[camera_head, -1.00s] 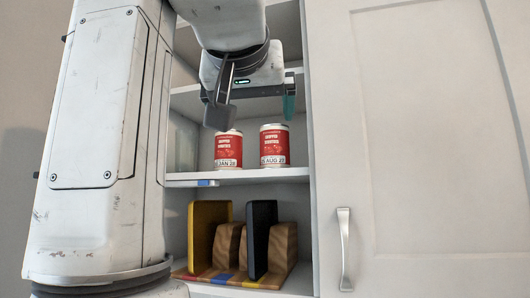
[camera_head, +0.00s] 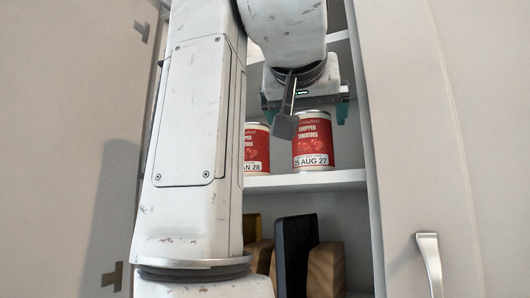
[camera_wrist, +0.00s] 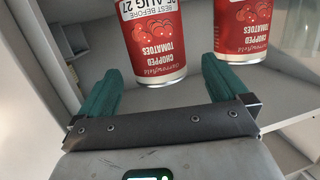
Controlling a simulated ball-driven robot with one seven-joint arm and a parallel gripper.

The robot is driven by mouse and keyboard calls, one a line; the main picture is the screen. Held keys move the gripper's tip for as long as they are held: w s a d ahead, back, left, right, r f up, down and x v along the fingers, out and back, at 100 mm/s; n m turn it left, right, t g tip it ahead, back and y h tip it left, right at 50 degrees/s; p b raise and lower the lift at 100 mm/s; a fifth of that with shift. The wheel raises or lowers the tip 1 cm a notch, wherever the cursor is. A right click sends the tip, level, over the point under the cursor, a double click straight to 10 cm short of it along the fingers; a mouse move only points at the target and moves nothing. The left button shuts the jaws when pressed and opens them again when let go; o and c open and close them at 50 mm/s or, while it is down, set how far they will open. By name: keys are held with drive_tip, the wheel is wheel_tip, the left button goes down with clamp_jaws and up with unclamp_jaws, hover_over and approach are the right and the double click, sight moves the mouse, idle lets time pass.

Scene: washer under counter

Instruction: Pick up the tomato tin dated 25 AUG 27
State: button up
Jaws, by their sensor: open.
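The tomato tin dated 25 AUG 27 (camera_head: 313,142) stands upright on the shelf, the right one of two red and white tins in the head view. The other tin (camera_head: 256,150), whose label ends in "N 28", stands to its left, partly hidden by my arm. My gripper (camera_head: 312,108) is above and in front of the dated tin, open and empty. In the wrist view the picture is upside down. The dated tin (camera_wrist: 152,45) stands ahead of and between my green fingers, apart from them. The other tin (camera_wrist: 242,30) is beyond the right finger.
The tins' shelf (camera_head: 305,181) sits in a narrow cupboard, with a side wall close to the right of the dated tin. A black board (camera_head: 295,255) and wooden blocks (camera_head: 326,268) are on the shelf below. A cupboard door with a metal handle (camera_head: 430,262) is at right.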

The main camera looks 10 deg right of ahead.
drive_tip(key=shift+d+p+x, duration=0.1)
drive_tip(key=shift+p+x, duration=0.6)
drive_tip(key=shift+x, duration=0.8)
drive_tip(key=shift+d+p+x, duration=0.15)
drive_tip(key=shift+p+x, duration=0.5)
drive_tip(key=shift+x, duration=0.8)
drive_tip(key=shift+s, duration=0.15)
drive_tip(key=shift+c, duration=0.2)
drive_tip(key=shift+r, duration=0.1)
drive_tip(key=c, duration=1.2)
